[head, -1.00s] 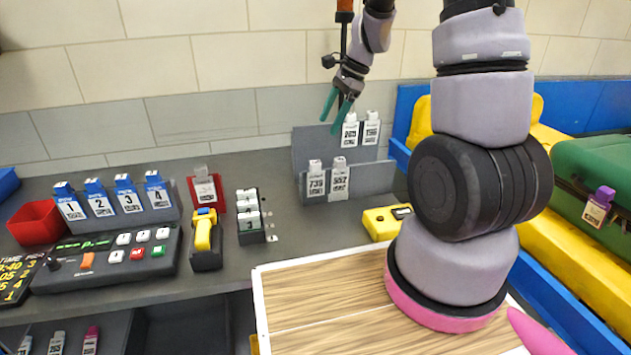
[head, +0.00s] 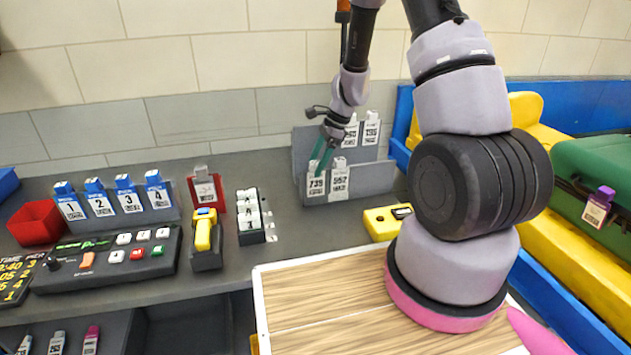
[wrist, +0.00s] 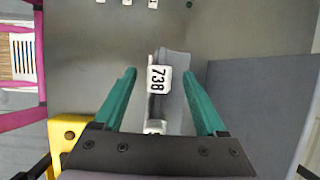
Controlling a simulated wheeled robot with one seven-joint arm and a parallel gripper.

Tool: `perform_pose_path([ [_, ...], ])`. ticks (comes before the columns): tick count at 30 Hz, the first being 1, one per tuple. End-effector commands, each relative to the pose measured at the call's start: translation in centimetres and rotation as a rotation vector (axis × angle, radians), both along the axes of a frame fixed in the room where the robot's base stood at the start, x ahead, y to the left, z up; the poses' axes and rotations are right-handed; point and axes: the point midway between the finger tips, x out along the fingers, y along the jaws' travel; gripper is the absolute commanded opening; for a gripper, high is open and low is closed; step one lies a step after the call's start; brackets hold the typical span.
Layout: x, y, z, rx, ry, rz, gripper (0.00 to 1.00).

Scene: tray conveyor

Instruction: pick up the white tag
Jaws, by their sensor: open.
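White tags with black print stand in a grey two-step rack (head: 375,178). The front step holds a tag reading about 739 (head: 314,186) and one reading about 552 (head: 339,182). Two more stand on the back step, one at the right (head: 371,130) and one partly behind my gripper (head: 351,132). My gripper (head: 320,166) is open, its green fingers pointing down at the front left tag and partly covering it. In the wrist view, that tag (wrist: 158,80) lies between the open fingers (wrist: 160,72), with gaps at both sides. Another tag (wrist: 154,127) shows below it, partly hidden.
Left of the rack are a small tag stand (head: 250,224), a yellow scanner (head: 204,235), a red tag holder (head: 206,194), and blue numbered tags (head: 130,199). A yellow device (head: 384,222) sits in front of the rack. Clear counter lies between stand and rack.

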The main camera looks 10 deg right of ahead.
Motion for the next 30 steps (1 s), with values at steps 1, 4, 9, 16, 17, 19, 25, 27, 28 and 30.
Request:
perform_pose_path([
  [1,0.03,0.25,-0.62,0.000,0.001,0.000,0.74],
  [4,0.11,0.52,-1.27,0.000,-0.001,0.000,0.74],
  [9,0.16,0.58,-1.39,0.000,-0.003,0.000,0.74],
  [16,0.14,0.59,-1.36,0.000,-0.002,0.000,0.13],
  [17,0.14,0.59,-1.36,0.000,-0.002,0.000,0.01],
  [19,0.15,0.59,-1.35,0.000,-0.002,0.000,0.00],
  [25,0.15,0.60,-1.33,0.000,-0.002,0.000,0.00],
  [27,0.15,0.60,-1.19,0.000,-0.004,0.001,0.00],
  [28,0.15,0.61,-1.08,0.000,-0.004,0.001,0.00],
  [30,0.13,0.64,-0.69,0.000,-0.004,0.002,0.00],
])
